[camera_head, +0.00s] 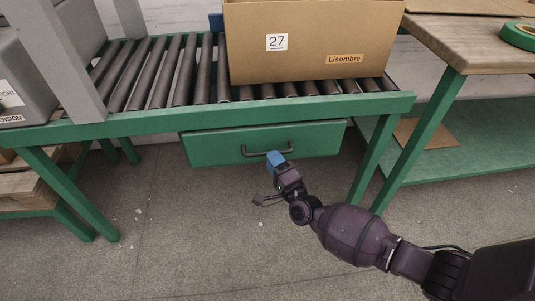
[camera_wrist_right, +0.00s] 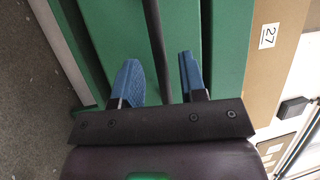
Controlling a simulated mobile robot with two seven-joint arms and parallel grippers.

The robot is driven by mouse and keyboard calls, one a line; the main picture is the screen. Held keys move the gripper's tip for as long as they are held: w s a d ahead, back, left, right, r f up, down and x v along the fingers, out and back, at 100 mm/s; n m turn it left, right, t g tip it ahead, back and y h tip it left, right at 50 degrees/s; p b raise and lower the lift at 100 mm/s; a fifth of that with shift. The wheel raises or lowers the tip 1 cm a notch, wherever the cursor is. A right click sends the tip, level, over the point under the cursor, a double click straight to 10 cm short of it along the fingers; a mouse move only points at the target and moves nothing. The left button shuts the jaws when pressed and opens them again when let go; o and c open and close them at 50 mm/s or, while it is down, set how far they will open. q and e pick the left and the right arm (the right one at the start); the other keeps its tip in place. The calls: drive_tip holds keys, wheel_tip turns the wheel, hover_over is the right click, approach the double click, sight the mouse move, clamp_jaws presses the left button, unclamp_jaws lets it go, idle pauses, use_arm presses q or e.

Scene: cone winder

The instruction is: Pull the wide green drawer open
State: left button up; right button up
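The wide green drawer (camera_head: 215,148) hangs under the roller conveyor frame and looks shut. Its black bar handle (camera_head: 255,154) runs across the front. My right gripper (camera_head: 275,158) is at the right end of the handle. In the right wrist view the two blue fingers (camera_wrist_right: 160,72) are apart, with the handle bar (camera_wrist_right: 157,40) between them and a visible gap on each side. The drawer's green front (camera_wrist_right: 112,30) lies behind the fingers. My left gripper is not in view.
A cardboard box (camera_head: 310,45) labelled 27 stands on the rollers (camera_head: 165,75) above the drawer. Green table legs (camera_head: 375,165) stand to the right of the drawer. A workbench (camera_head: 480,50) is at the right. The floor (camera_head: 190,230) in front of the drawer is clear.

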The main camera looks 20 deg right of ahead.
drive_tip(key=shift+x, duration=1.65)
drive_tip(key=shift+c, duration=0.3)
clamp_jaws()
